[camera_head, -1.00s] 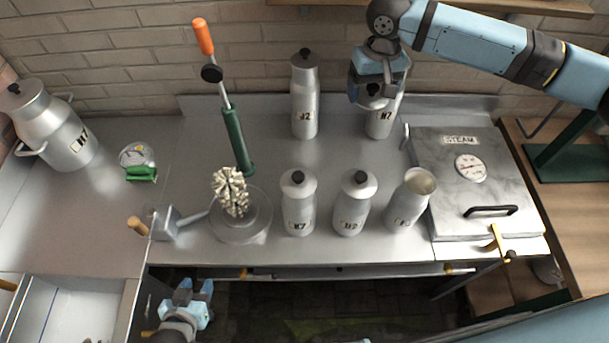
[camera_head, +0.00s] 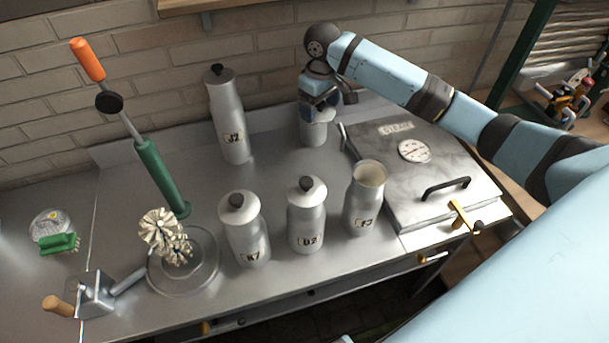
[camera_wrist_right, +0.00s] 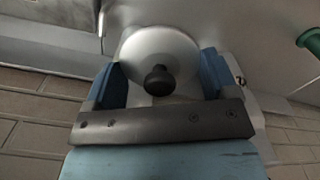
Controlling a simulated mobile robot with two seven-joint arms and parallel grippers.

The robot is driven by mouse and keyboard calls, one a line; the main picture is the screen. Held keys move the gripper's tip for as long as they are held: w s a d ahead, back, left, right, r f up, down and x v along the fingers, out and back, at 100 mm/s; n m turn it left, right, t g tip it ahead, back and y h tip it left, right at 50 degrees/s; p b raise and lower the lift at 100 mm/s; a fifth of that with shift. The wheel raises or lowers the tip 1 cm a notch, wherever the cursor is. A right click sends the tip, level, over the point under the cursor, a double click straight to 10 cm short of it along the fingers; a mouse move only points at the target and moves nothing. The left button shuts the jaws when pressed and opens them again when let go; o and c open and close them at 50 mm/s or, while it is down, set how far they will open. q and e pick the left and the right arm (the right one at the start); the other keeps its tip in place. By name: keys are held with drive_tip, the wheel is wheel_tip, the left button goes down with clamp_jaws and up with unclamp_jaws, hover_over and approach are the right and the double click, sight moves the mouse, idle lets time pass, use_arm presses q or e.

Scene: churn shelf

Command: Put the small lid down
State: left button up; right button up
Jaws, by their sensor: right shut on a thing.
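My right gripper (camera_head: 318,112) is at the top of a metal can (camera_head: 313,132) at the back of the steel counter. In the right wrist view, the round silver lid (camera_wrist_right: 150,50) with a black knob lies between the blue fingers (camera_wrist_right: 158,85), which are shut on it. The lid is over the can's mouth; I cannot tell whether it rests fully on the rim. An open can (camera_head: 364,205) without a lid stands at the front right. My left gripper is out of view.
Lidded cans stand at the front (camera_head: 245,235), (camera_head: 306,220) and at the back left (camera_head: 228,125). The steam box (camera_head: 420,180) is right of the gripper. The counter's middle is clear.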

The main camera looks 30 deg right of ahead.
sight(317, 164)
wheel_tip(317, 164, down, 18)
drive_tip(key=shift+f, duration=0.1)
idle(0.5)
drive_tip(key=o, duration=0.8)
drive_tip(key=shift+f, duration=0.1)
wheel_tip(317, 164, up, 12)
drive_tip(key=shift+r, duration=0.2)
